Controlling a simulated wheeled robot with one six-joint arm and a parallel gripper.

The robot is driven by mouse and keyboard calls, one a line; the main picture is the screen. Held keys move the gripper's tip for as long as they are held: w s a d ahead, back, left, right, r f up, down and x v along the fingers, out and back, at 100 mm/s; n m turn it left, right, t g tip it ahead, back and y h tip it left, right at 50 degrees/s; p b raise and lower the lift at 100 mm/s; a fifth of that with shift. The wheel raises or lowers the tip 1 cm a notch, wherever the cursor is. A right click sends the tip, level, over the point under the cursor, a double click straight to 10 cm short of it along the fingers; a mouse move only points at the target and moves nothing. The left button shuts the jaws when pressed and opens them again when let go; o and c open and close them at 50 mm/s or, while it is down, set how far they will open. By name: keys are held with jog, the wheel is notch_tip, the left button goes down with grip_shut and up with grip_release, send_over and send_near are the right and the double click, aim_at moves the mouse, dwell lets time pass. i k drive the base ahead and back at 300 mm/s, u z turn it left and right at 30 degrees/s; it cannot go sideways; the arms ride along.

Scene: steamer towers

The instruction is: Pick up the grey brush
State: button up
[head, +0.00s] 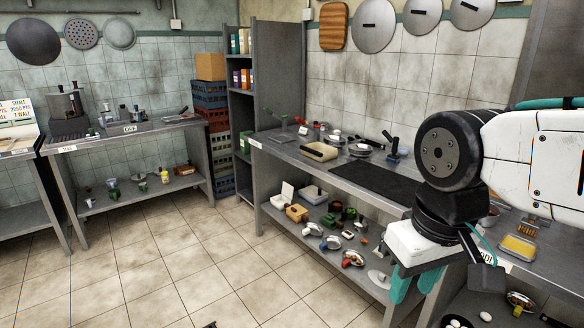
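I cannot pick out a grey brush with certainty. A small brush-like thing with brown bristles (529,227) lies on the right counter, partly behind my arm; its handle colour is too small to tell. My gripper (412,295) has teal fingers, hangs pointing down in front of the middle counter's front edge, and is left of the brush-like thing. Its fingers look apart, with nothing seen between them.
A yellow-filled tray (518,247) lies near the brush-like thing. A left table (110,140) stands farther off. The tiled floor (190,265) is mostly clear.

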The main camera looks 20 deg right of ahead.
aim_at(529, 225)
jog(key=z, duration=0.95)
jog(key=i, duration=1)
jog(key=z, duration=1.25)
jog(key=i, duration=0.25)
jog(key=z, duration=0.1)
